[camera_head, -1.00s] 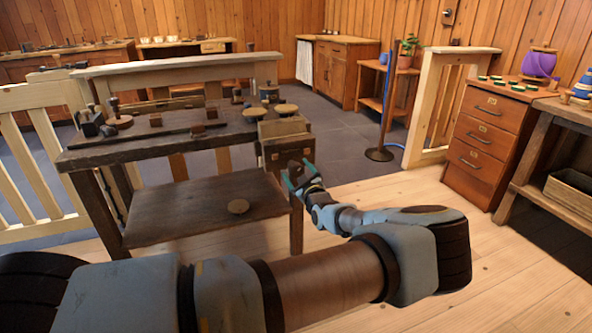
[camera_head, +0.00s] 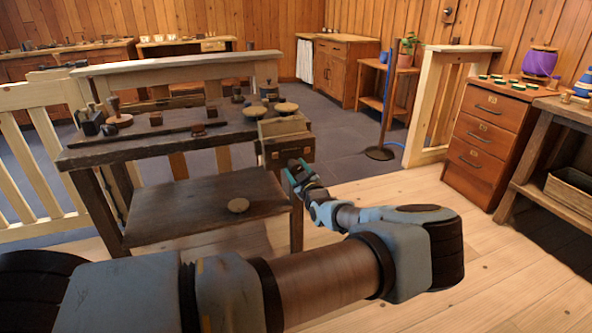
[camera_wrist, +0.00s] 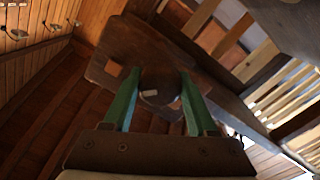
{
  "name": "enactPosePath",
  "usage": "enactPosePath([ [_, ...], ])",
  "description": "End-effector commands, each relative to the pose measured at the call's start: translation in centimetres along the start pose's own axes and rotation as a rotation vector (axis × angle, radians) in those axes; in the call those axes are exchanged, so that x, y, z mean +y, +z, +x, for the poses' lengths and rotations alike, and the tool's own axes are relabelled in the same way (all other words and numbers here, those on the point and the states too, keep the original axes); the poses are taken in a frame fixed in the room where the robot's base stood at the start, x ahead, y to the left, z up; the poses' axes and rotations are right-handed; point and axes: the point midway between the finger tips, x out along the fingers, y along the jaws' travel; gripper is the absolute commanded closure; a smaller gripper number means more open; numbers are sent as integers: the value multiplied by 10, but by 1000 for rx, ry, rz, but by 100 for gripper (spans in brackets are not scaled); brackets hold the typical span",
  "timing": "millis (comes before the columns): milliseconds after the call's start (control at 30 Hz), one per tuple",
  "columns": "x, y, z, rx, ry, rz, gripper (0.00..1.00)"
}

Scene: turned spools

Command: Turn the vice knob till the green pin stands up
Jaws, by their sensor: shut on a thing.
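The vice (camera_head: 284,128) is a wooden block at the right front corner of the dark workbench (camera_head: 180,148). Its knob (camera_wrist: 160,82) is dark and round in the wrist view, with a small pale mark on its face. My gripper (camera_head: 296,171) is at the front of the vice. In the wrist view its green fingers (camera_wrist: 160,75) stand on both sides of the knob and are shut on it. The knob is hidden behind my gripper in the head view. I cannot make out a green pin in either view.
Two round-topped spools (camera_head: 286,107) stand behind the vice. Small turned pieces and blocks lie along the bench top. A drawer cabinet (camera_head: 487,140) stands at right, with clear floor (camera_head: 400,190) between.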

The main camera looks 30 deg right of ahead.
Motion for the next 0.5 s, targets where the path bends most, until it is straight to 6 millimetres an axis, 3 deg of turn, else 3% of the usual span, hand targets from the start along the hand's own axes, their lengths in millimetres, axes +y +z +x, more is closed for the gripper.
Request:
enactPosePath([
  [200,0,0,0,0,0,0,98],
  [500,-1,1,0,1,-2,40,98],
])
